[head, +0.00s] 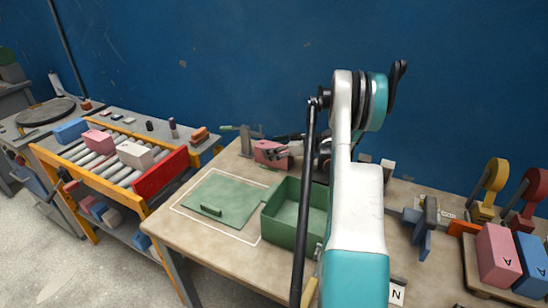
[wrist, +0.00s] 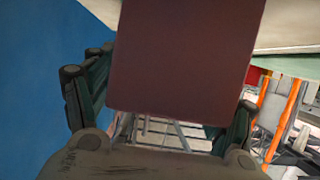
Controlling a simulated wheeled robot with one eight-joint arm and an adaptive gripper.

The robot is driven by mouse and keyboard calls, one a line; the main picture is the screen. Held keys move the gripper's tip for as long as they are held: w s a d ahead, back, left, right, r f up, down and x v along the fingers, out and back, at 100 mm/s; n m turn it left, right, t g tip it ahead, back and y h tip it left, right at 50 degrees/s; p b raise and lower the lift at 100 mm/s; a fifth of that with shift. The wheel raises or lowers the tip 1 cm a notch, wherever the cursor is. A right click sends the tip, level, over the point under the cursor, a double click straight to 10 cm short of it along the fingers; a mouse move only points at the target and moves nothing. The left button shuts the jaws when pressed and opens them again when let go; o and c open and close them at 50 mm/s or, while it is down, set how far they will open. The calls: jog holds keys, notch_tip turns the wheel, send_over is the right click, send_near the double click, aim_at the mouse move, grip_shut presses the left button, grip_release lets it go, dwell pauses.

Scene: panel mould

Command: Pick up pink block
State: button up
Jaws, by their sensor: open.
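In the wrist view a dark reddish block face (wrist: 185,55), shaded, fills the space between the fingers of my gripper (wrist: 165,100). The fingers are open on either side of it; whether either touches it cannot be told. Another pink block (head: 99,141) lies on the roller conveyor, and a larger pink block marked A (head: 497,255) stands at the right.
A green open box (head: 284,229) and a green lid with a handle (head: 222,199) lie in front of my gripper. A blue block (head: 532,262) stands at the far right beside yellow and red clamps (head: 490,190). A blue wall (head: 240,60) closes the back.

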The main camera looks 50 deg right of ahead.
jog(key=c, duration=1.6)
jog(key=shift+r, duration=0.15)
jog(key=shift+c, duration=0.2)
